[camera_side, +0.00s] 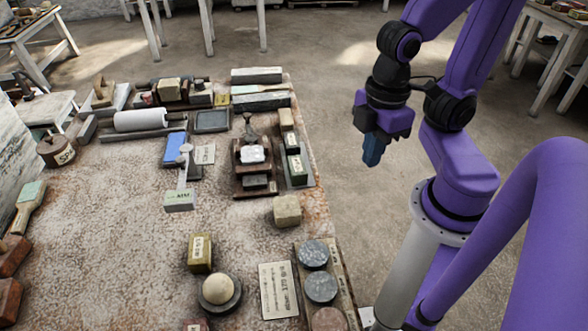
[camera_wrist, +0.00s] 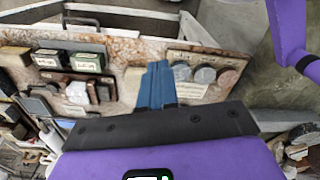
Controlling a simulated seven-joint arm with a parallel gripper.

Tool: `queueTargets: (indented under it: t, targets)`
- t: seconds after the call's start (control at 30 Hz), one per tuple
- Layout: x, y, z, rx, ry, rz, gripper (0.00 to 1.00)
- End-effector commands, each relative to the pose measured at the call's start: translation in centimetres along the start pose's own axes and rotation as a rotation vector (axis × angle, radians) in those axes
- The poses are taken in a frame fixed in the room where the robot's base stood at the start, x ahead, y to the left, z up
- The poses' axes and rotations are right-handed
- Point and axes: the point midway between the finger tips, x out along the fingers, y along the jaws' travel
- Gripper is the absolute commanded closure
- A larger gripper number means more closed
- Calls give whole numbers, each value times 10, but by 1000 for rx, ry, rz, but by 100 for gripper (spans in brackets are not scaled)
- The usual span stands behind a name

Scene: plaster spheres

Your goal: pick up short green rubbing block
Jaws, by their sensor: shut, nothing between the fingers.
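Two dark green blocks with pale labels lie in a narrow tray near the table's right edge: a farther one (camera_side: 292,142) and a nearer one (camera_side: 297,168). In the wrist view two such labelled blocks show at the upper left, one (camera_wrist: 48,58) left of the other (camera_wrist: 87,62). I cannot tell for sure which is the short green rubbing block. My gripper (camera_side: 373,151) hangs off the table's right side, above the floor in the picture, well apart from the blocks. Its blue fingers (camera_wrist: 157,86) are shut and empty.
A beige cube (camera_side: 287,211) stands nearer than the tray. Several stone discs (camera_side: 320,286) line the right edge, beside a lettered plaque (camera_side: 278,290). A dark wooden stand (camera_side: 253,170) is left of the tray. The middle-left tabletop (camera_side: 90,240) is mostly clear.

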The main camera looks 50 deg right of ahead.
Motion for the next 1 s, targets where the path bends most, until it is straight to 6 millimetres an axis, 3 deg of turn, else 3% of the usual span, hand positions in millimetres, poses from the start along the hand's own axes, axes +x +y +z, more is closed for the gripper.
queueTargets:
  t: [0.37,0.47,0.6,0.7,1.0]
  targets:
    - [0,0,0,0,0,0,100]
    - [0,0,0,0,0,0,74]
    - [0,0,0,0,0,0,28]
    - [0,0,0,0,0,0,0]
    - [0,3,-2,6,-3,1,0]
